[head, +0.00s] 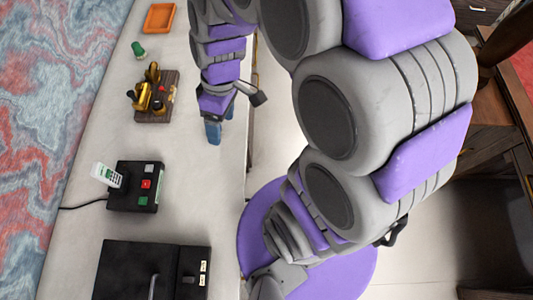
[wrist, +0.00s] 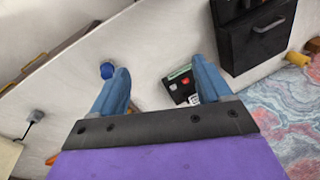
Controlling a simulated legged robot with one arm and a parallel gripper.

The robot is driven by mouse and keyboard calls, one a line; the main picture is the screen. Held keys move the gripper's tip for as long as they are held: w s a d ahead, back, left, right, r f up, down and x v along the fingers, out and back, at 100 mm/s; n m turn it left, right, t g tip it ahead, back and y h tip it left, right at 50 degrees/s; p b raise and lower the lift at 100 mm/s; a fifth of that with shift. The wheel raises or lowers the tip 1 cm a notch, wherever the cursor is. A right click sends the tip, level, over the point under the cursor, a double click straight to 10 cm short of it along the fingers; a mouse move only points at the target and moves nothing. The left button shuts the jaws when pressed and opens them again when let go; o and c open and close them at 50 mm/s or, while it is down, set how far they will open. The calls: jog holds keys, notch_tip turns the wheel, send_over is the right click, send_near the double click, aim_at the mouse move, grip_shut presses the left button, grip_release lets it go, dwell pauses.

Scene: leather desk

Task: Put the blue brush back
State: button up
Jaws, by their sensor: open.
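A small dark-blue rounded object (wrist: 107,70), possibly the blue brush, shows in the wrist view just beyond my left fingertip, over the pale desk. Its full shape is hidden behind the finger, so I cannot tell whether it stands or lies, or whether it touches the finger. My gripper (wrist: 158,67) has two blue fingers spread wide with nothing between them. In the head view my gripper (head: 213,131) is above the desk near its right edge, right of the dark wooden block with gold items. No brush shows clearly in that view.
A black device (head: 125,199) with a red button and white handset sits on the pale desk (head: 195,180). A larger black box (head: 130,270) is nearer. The wooden block (head: 150,117), green object (head: 138,49) and orange tray (head: 159,17) lie along the desk's left side.

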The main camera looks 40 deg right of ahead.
jog(key=s+d+r+m+h, duration=0.1)
jog(key=s+r+m, duration=0.1)
jog(key=s+m, duration=0.2)
jog(key=s+d+r+m+h, duration=0.1)
jog(key=s+r+m, duration=0.1)
jog(key=s, duration=0.9)
jog(key=shift+d+r+m, duration=0.15)
jog(key=shift+r+m, duration=0.1)
jog(key=shift+m, duration=0.65)
